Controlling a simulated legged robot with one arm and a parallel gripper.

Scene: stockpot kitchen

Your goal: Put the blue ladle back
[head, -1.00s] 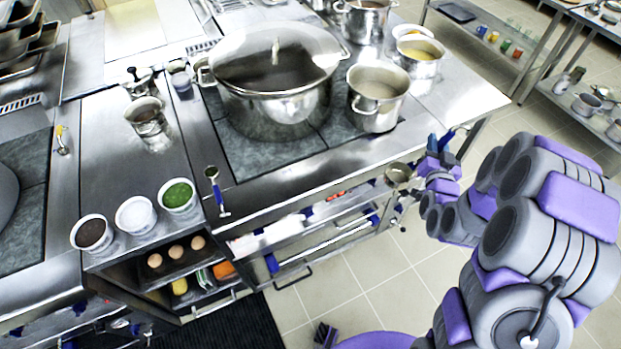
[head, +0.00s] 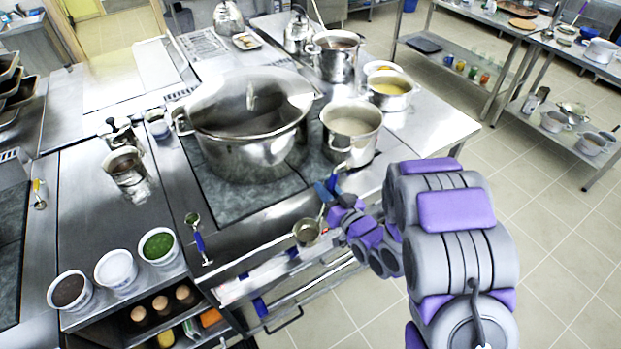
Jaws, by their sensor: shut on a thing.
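My gripper (head: 335,196) is at the front edge of the counter, right of centre, and is shut on the blue ladle. The ladle's round metal bowl (head: 307,233) hangs low to the left of my gripper, in front of the counter edge. Its thin metal stem rises from the bowl to the blue handle (head: 323,192) at my gripper. The fingers partly hide the handle, so the exact grip point is hard to tell. Another blue-handled utensil (head: 198,240) with a small metal head lies on the counter's front left.
A large lidded stockpot (head: 247,145) stands on the stove. A smaller pot (head: 351,137) stands close behind my gripper, with a pot of yellow contents (head: 390,92) beyond. Several small tubs (head: 158,246) stand front left. Open tiled floor (head: 530,230) lies to the right.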

